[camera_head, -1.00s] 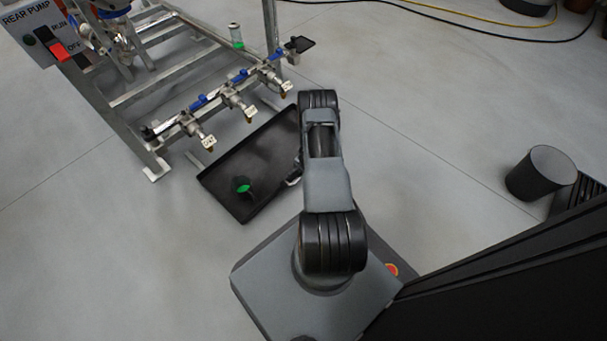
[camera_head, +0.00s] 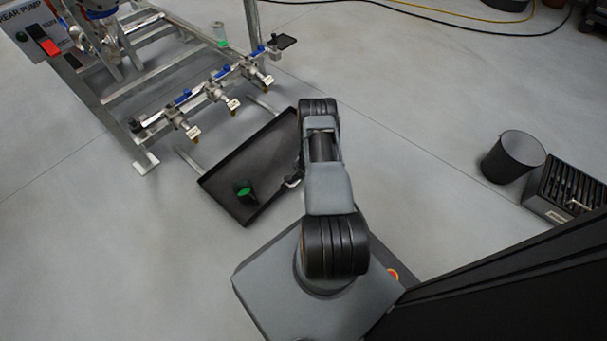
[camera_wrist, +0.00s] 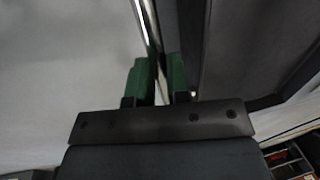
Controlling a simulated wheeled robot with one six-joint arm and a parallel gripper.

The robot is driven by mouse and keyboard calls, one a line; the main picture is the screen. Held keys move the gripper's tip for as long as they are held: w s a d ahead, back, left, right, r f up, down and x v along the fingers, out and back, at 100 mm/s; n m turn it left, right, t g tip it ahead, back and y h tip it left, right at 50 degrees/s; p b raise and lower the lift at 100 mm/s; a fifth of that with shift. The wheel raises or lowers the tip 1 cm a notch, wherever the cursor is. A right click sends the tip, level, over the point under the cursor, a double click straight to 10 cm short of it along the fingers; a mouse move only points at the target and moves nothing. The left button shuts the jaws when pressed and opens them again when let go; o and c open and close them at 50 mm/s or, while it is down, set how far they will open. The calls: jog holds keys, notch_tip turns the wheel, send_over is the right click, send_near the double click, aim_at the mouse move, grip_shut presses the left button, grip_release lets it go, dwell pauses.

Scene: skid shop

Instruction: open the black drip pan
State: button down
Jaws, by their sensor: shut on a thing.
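The black drip pan (camera_head: 222,170) lies low in front of the metal skid, pulled out from under its row of valves. Two thin metal rails (camera_head: 189,160) show between the pan and the skid. A dark object with a green top (camera_head: 243,190) stands in the pan near its front left corner. My gripper (camera_wrist: 160,82) has green fingers shut on a shiny metal bar, the pan's handle (camera_wrist: 147,25). The dark pan wall (camera_wrist: 193,45) is just right of the fingers. In the head view my arm hides the gripper and part of the handle.
The skid (camera_head: 120,95) carries several blue-handled valves (camera_head: 215,92) and a pump switch box (camera_head: 38,38). A black bucket (camera_head: 513,157) and a dark slotted crate (camera_head: 568,188) stand at right. Open grey floor lies left of the pan and between the arm and bucket.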

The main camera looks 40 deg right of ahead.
jog(key=shift+d, duration=0.1)
jog(key=c, duration=1.1)
grip_release()
notch_tip(320, 180, up, 14)
jog(key=s+p, duration=0.2)
jog(key=p, duration=0.3)
jog(key=shift+s+d+f+p, duration=0.15)
jog(key=shift+s+f+p, duration=0.05)
jog(key=shift+s+p, duration=0.1)
